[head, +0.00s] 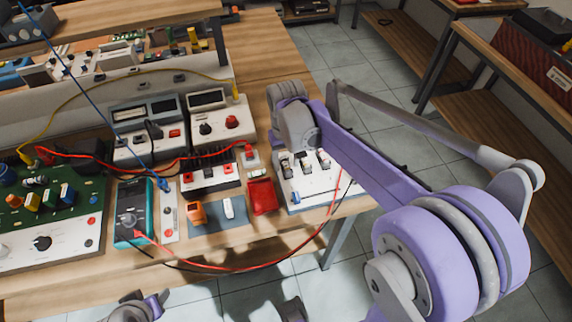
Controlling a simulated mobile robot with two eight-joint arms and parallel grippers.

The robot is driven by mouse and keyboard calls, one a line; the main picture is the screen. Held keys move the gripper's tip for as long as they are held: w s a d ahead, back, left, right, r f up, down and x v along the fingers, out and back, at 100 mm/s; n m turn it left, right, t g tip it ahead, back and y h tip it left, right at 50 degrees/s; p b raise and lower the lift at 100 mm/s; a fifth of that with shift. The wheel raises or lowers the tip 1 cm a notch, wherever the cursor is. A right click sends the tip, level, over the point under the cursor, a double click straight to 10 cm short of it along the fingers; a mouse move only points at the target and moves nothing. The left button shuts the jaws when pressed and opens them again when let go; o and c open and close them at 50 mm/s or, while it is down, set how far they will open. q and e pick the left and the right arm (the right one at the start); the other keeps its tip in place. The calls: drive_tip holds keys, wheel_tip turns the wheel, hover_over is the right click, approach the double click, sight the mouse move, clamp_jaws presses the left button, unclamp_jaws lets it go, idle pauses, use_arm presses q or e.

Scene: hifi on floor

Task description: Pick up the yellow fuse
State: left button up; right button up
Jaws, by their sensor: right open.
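I cannot pick out the yellow fuse with certainty. A small yellow block (33,201) stands on the green circuit board (88,213) at the left, among orange and blue parts, but I cannot tell if it is a fuse. My right arm reaches in from the right, and its far end, with the right gripper (297,122), is above the right part of the bench, by the white panel (338,180). The fingers are hard to make out, and nothing is seen held. Grey and lilac parts of my own show at the bottom edge, but I cannot identify a left gripper.
The wooden bench (110,282) carries meters (145,128), a teal multimeter (134,205), an orange item (196,212) and a red item (262,196). Red, yellow and blue cables cross it. A second wooden bench (520,140) stands at the right, with tiled floor between.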

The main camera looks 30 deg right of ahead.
sight(286, 165)
clamp_jaws()
idle(0.4)
wheel_tip(286, 165, up, 10)
drive_tip(key=p, duration=0.1)
drive_tip(key=c, duration=0.6)
unclamp_jaws()
drive_tip(key=shift+c, duration=0.2)
clamp_jaws()
drive_tip(key=shift+r, duration=0.1)
